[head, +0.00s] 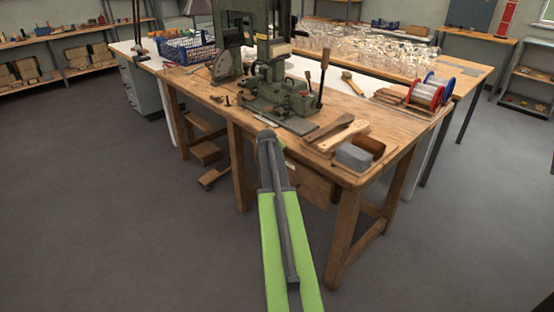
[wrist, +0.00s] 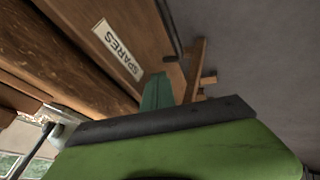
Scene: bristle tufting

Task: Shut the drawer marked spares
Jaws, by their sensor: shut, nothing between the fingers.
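The spares drawer shows a brown wooden front (wrist: 85,15) with a white label reading SPARES in the wrist view, which is turned on its side. In the head view its front (head: 312,186) is under the workbench's near edge, partly hidden behind my arm. A dark metal bar (wrist: 169,28), perhaps its handle, stands by the front. My gripper (wrist: 157,92) shows as a green finger shape close to the drawer front, below the label. It is shut and empty. I cannot tell whether it touches the front, or how far the drawer is out. In the head view my gripper (head: 267,137) is at the bench edge.
The wooden workbench (head: 205,92) carries a green machine (head: 285,95), brushes (head: 343,135), a grey block (head: 353,157) and wire spools (head: 428,92). Bench legs (head: 343,235) stand right of my arm. The grey floor on the left is clear.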

